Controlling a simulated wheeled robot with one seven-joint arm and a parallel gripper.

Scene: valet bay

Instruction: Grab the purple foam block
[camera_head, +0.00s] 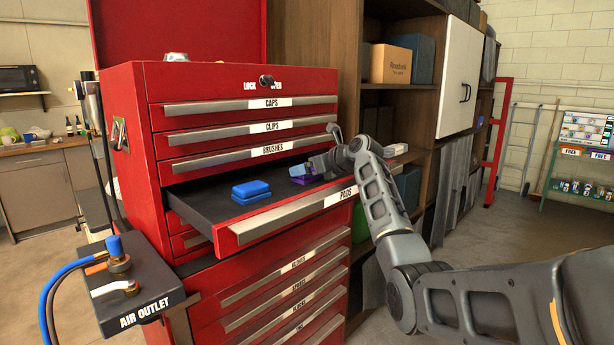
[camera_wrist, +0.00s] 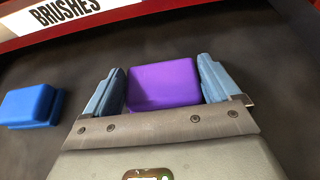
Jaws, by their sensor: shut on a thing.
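The purple foam block (camera_wrist: 163,84) sits between the two light blue fingers of my gripper (camera_wrist: 162,88) in the wrist view. The fingers are shut on its left and right sides. In the head view the purple block (camera_head: 304,181) is a small patch, partly hidden by my gripper (camera_head: 306,172). It is at the open PADS drawer (camera_head: 215,205), low over or on its dark floor; I cannot tell whether it touches the floor.
Stacked blue pads (camera_head: 251,191) lie left of my gripper in the drawer; they also show in the wrist view (camera_wrist: 28,106). The closed BRUSHES drawer (camera_head: 250,155) is just above. The air outlet box (camera_head: 130,290) stands at the front left.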

